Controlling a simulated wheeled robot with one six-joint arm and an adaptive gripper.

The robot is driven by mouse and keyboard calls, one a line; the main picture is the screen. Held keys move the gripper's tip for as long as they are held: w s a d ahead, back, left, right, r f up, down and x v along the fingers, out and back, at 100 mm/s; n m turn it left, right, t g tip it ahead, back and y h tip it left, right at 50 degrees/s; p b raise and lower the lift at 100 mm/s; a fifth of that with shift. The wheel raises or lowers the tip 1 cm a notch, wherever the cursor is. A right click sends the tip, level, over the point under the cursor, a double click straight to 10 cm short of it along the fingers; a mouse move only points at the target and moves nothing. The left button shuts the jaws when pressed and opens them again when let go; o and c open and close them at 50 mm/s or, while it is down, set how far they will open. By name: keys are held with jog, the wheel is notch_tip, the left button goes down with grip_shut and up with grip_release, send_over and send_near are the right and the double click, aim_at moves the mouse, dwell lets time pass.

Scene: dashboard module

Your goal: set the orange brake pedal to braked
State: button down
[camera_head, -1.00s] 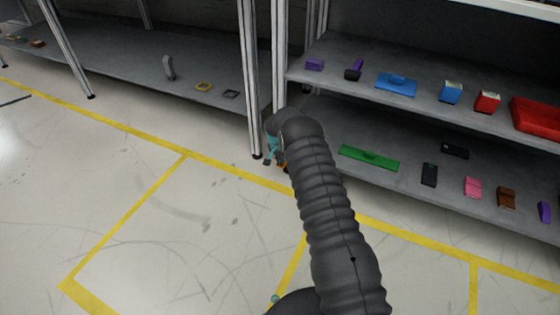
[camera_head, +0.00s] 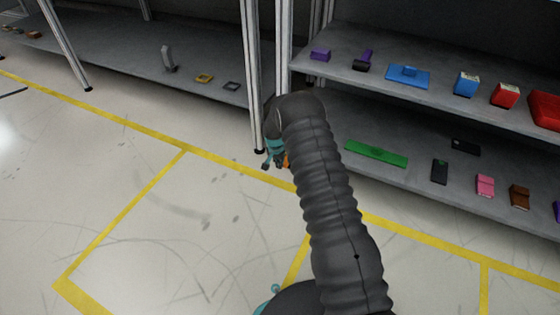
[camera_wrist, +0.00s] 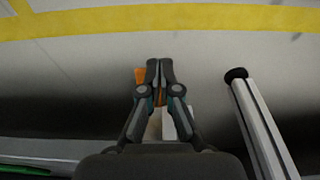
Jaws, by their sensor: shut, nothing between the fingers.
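The orange brake pedal (camera_wrist: 140,75) shows in the wrist view as a small orange patch beside and behind my gripper's fingers. In the head view only a sliver of orange (camera_head: 286,160) shows beside my arm. My gripper (camera_wrist: 160,64) is shut and empty, with its fingertips together right at the pedal. I cannot tell whether they touch it. In the head view part of my gripper (camera_head: 272,158) shows low by the shelf post, mostly behind my arm. A pale part (camera_wrist: 168,125) lies between the fingers in the wrist view. The pedal's angle is hidden.
A metal shelf post (camera_wrist: 262,125) stands just right of my gripper in the wrist view. A green bar (camera_head: 376,153) lies on the lower right shelf, with several small items around it. Open floor with yellow lines (camera_head: 130,215) lies at the left.

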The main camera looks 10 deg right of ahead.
jog(key=shift+d+r, duration=0.5)
jog(key=shift+r, duration=0.35)
jog(key=s+a+r+p, duration=0.3)
jog(key=s+r, duration=0.1)
jog(key=r, duration=0.4)
jog(key=shift+s+a, duration=0.2)
jog(key=shift+s, duration=0.1)
jog(key=shift+r, duration=0.1)
